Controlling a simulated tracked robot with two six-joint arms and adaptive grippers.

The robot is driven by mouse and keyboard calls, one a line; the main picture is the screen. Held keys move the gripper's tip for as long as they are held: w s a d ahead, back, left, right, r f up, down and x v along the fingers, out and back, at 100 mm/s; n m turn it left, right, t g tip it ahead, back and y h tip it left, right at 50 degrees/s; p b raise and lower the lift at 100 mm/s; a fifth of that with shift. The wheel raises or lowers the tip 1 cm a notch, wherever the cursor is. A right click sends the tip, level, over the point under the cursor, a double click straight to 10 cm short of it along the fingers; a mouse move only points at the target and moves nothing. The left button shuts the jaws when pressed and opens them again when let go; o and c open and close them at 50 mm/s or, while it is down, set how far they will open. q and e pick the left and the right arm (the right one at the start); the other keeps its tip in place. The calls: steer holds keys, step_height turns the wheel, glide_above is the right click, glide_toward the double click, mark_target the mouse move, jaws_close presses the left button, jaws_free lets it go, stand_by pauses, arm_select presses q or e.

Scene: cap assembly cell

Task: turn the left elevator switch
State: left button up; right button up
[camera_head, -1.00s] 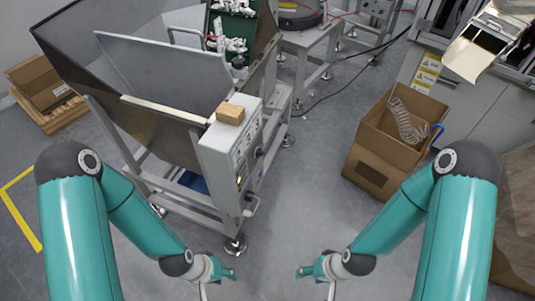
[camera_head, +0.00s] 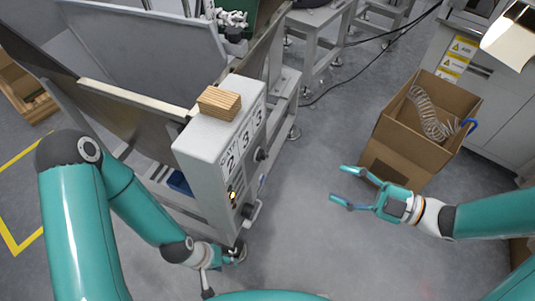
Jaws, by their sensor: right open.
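The grey control box (camera_head: 208,150) of the left elevator stands at the centre, its panel facing right. A black knob (camera_head: 262,155) sits on the panel's far part and another dark knob (camera_head: 247,211) on its near lower part. A small lit lamp (camera_head: 233,195) glows beside the near knob. I cannot tell which knob is the named switch. My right gripper (camera_head: 346,187) is open and empty in the air, right of the panel and apart from it. My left gripper (camera_head: 236,254) is low, below the box's near end; its fingers are hard to make out.
A wooden block (camera_head: 219,103) lies on top of the box. A metal handle (camera_head: 253,214) juts out at its lower right. An open cardboard box (camera_head: 415,150) with a clear coiled hose stands at right. The floor (camera_head: 310,240) between the panel and the cardboard box is clear.

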glide_toward(266, 159)
steer(key=shift+n+g, duration=0.3)
steer(key=x, duration=0.9)
steer(key=shift+w+r+p, duration=0.1)
steer(key=shift+w+p, duration=0.1)
steer(key=shift+p, duration=0.2)
jaws_close()
